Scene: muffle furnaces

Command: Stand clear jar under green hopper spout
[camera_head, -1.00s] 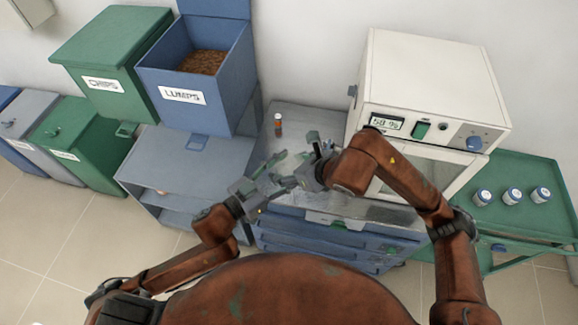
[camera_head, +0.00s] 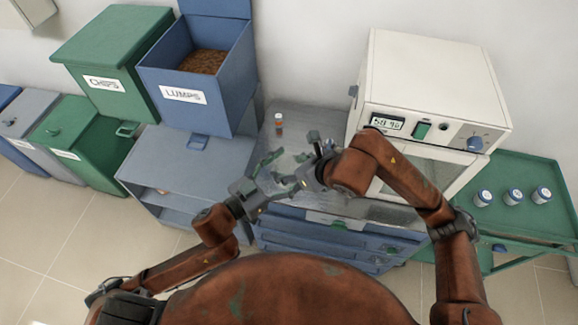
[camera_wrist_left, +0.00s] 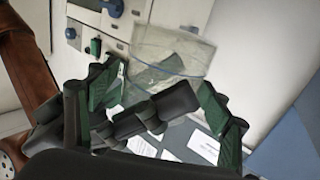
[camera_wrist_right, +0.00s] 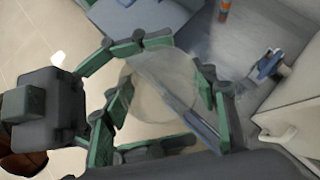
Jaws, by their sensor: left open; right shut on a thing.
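The clear jar (camera_wrist_left: 172,48) is see-through and hard to make out in the head view. My right gripper (camera_wrist_right: 170,102) is shut on the jar, whose round outline (camera_wrist_right: 160,80) shows between its fingers in the right wrist view. My left gripper (camera_head: 277,168) is open, its fingers spread close to the jar; they also show in the left wrist view (camera_wrist_left: 158,92). Both grippers meet above the grey bench top. The green hopper (camera_head: 112,55), labelled CHIPS, stands at the upper left.
The blue LUMPS hopper (camera_head: 195,75) is open and holds brown lumps. A small orange vial with a white cap (camera_head: 279,124) stands on the bench (camera_head: 310,115). The white furnace (camera_head: 430,75) is at right. A green cart (camera_head: 520,215) holds white jars with blue lids.

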